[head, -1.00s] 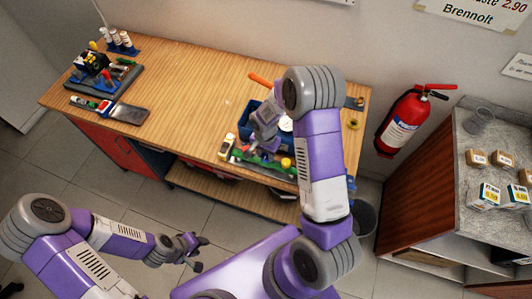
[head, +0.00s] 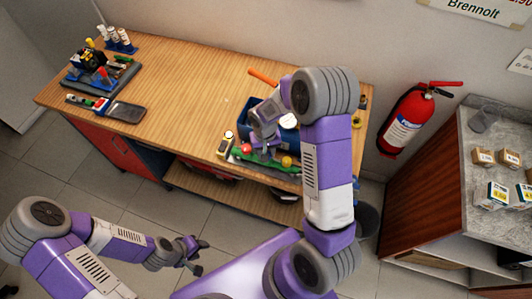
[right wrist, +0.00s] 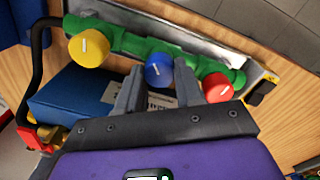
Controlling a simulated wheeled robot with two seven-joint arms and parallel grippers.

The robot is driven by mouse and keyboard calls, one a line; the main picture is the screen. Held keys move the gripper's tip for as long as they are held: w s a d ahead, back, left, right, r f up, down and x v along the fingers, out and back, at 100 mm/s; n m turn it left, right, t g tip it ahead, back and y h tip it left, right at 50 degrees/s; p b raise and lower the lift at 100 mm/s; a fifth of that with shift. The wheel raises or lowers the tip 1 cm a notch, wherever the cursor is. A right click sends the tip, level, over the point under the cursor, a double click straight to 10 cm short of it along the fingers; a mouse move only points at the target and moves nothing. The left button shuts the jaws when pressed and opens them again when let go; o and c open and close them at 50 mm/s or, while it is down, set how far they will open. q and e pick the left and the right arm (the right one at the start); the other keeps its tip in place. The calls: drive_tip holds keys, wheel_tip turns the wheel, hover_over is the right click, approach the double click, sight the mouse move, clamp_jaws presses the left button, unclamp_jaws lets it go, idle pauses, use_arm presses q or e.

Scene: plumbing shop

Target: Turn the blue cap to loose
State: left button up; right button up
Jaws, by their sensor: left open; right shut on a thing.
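The blue cap (right wrist: 159,70) sits on a green pipe fitting (right wrist: 150,48) between a yellow cap (right wrist: 89,49) and a red cap (right wrist: 217,87). A white line marks the blue cap's face. My right gripper (right wrist: 158,84) is shut on the blue cap, one finger at each side. In the head view the right gripper (head: 266,147) reaches down to the green fitting at the bench's front edge and hides the blue cap. My left gripper (head: 197,255) is open and empty, low in front of the bench.
The wooden bench (head: 190,95) is mostly clear in its middle. An orange-handled tool (head: 262,77) lies behind the right gripper. A blue box (right wrist: 75,98) is close under the right gripper. A fire extinguisher (head: 404,120) hangs at the right.

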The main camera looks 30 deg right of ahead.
drive_tip(key=n+b, duration=0.1)
drive_tip(key=n, duration=0.2)
drive_tip(key=shift+n, duration=0.4)
drive_tip(key=n, duration=0.7)
drive_tip(key=shift+b, duration=0.3)
drive_tip(key=shift+n, duration=1.9)
drive_tip(key=o, duration=1)
drive_tip(key=shift+o, duration=0.2)
wheel_tip(320, 180, up, 8)
drive_tip(key=shift+s+a+f+p, duration=0.1)
drive_tip(key=shift+s+f+p, duration=0.1)
drive_tip(key=shift+p, duration=0.25)
